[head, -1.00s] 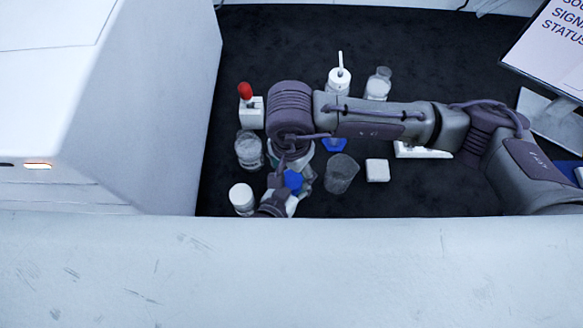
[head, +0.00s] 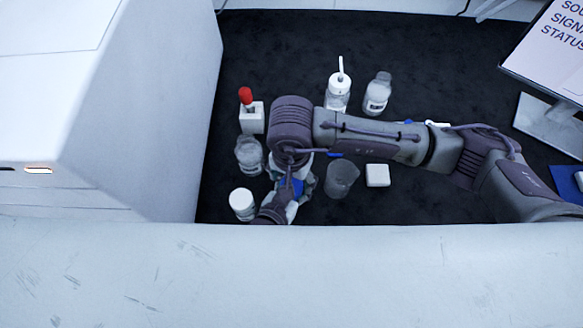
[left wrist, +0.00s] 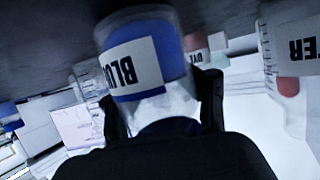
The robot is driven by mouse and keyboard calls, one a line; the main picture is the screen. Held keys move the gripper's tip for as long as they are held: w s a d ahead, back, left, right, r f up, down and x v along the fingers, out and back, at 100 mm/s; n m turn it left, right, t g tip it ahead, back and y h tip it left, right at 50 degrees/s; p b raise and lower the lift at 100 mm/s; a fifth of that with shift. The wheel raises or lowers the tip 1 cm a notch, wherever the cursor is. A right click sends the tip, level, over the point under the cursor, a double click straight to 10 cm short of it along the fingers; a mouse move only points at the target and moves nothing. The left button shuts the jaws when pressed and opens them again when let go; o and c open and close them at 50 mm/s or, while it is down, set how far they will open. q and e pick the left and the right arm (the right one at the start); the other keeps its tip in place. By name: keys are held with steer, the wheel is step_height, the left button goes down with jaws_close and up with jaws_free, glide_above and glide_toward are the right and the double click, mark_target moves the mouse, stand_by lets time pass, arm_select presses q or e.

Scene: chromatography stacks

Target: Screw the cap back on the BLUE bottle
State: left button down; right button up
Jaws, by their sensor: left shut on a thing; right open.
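The blue bottle (left wrist: 143,62), with a white "BLU…" label and blue liquid, fills the left wrist view, which is upside down. My left gripper (left wrist: 165,112) is shut at its neck end, one dark finger on each side. A blue band, likely the cap, shows between the fingers; I cannot tell if it is seated. In the head view my right arm reaches across from the right, and my right gripper (head: 292,180) is open low down beside a blue patch (head: 291,188). The arm hides much there, and I cannot make out my left gripper separately.
Around the grippers on the dark mat stand a jar (head: 249,155), a white-lidded jar (head: 242,204), an empty beaker (head: 342,176) and a red-topped white block (head: 251,117). Two bottles (head: 338,94) (head: 377,94) stand behind my forearm. A pale ledge (head: 300,275) crosses the front.

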steer(key=shift+f, duration=1.4)
steer(key=shift+c, duration=0.2)
steer(key=c, duration=1.1)
steer(key=m, duration=0.3)
steer(key=shift+c, duration=0.2)
steer(key=o, duration=1.3)
steer(key=shift+c, duration=0.2)
steer(key=shift+r, duration=0.1)
